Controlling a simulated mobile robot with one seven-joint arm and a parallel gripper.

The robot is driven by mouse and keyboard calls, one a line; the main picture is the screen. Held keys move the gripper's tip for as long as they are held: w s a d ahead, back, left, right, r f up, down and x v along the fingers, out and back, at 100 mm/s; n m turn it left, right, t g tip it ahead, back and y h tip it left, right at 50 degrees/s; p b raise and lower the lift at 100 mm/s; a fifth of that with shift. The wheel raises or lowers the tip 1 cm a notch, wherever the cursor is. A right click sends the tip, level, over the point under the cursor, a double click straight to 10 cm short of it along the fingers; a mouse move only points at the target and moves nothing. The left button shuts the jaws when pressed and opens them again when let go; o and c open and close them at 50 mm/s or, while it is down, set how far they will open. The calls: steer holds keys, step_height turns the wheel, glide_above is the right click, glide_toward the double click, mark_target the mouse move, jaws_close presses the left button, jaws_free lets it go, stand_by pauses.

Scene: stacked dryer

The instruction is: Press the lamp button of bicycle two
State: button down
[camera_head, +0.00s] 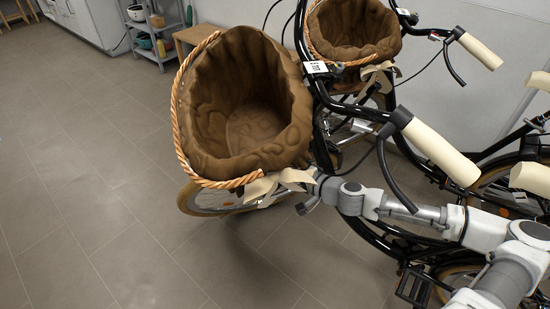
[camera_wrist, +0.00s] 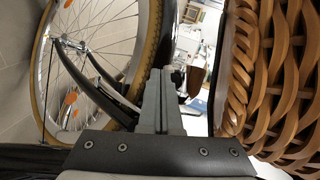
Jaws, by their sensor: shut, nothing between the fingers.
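The front bicycle, with a large brown-lined basket (camera_head: 240,105), stands in the middle of the head view. A white tag (camera_head: 315,67) hangs at its handlebar; its number is too small to read surely. My gripper (camera_head: 306,206) is just below the basket's right lower rim, beside the front of the frame. In the wrist view my gripper (camera_wrist: 165,72) is shut and empty, between the wicker basket (camera_wrist: 275,75) on the right and a spoked wheel (camera_wrist: 95,45) on the left. A small dark part (camera_wrist: 178,77) shows by the fingertips; I cannot tell whether it is the lamp. No lamp button is clearly visible.
A second bicycle with a brown-lined basket (camera_head: 350,30) stands close behind. Cream handlebar grips (camera_head: 440,152) and a black brake lever overhang my arm. A grey shelf (camera_head: 150,30) stands at the back left. The tiled floor at left is clear.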

steer(key=shift+s, duration=0.15)
steer(key=s, duration=0.1)
steer(key=s+d+f+b, duration=0.1)
steer(key=s, duration=0.1)
steer(key=s+d+f, duration=0.1)
steer(key=s, duration=0.1)
steer(key=shift+f+b, duration=0.15)
steer(key=shift+b, duration=0.2)
stand_by(0.5)
